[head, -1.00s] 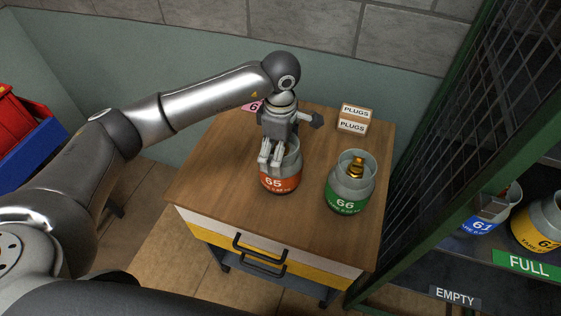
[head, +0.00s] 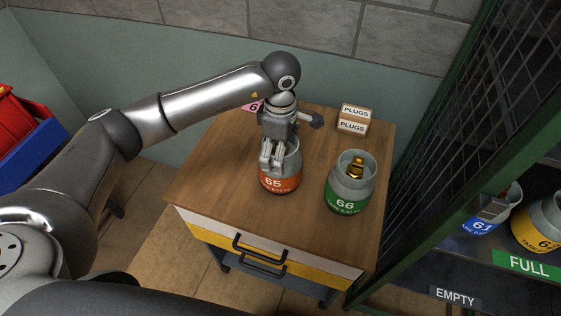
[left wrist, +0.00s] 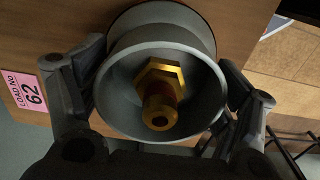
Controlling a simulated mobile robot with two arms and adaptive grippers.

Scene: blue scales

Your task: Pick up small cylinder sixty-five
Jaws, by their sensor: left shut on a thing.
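Small cylinder 65 (head: 281,183), grey with an orange band marked 65, stands upright on the wooden cabinet top. My left gripper (head: 273,158) reaches down over it from behind and is shut on its upper collar. In the left wrist view, the cylinder's grey collar (left wrist: 112,75) sits between the two fingers, with a brass valve (left wrist: 160,92) inside. The head view shows the valve hidden behind the gripper. My right gripper is not in view.
Cylinder 66 (head: 349,190), with a green band, stands close to the right. A PLUGS box (head: 354,118) is behind it. A pink label (left wrist: 33,88) lies at the back. Right are a green mesh cage (head: 440,120) and a shelf with cylinder 61 (head: 487,222).

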